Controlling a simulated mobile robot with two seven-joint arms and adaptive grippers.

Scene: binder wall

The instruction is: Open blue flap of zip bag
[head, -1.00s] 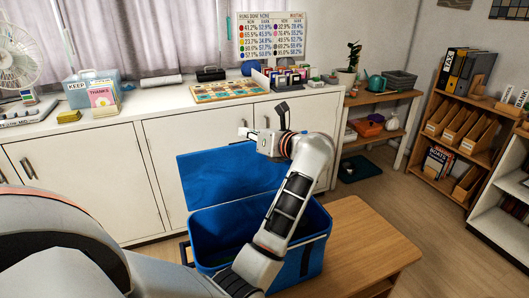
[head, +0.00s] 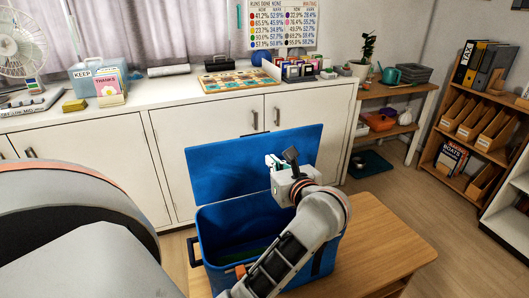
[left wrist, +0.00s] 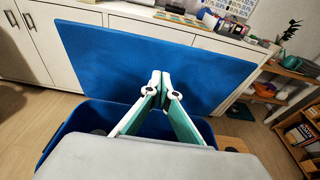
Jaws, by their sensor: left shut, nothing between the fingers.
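The blue bag (head: 212,272) stands on a wooden table, with its top open. Its blue flap (head: 225,165) stands up at the back edge, leaning away, and its broad inner face fills the middle of the left wrist view (left wrist: 110,60). Some green shows inside the bag. My left gripper (head: 272,162) is above the bag's opening, in front of the flap. Its fingertips (left wrist: 160,82) are together with nothing between them. Whether they touch the flap I cannot tell. My left arm hides the bag's front right part. My right gripper is out of view.
The wooden table (head: 390,235) is bare right of the bag. A white cabinet (head: 170,140) stands behind, with a bead board (head: 235,82) and a blue KEEP box (head: 98,72) on top. Shelves (head: 470,130) stand at the right.

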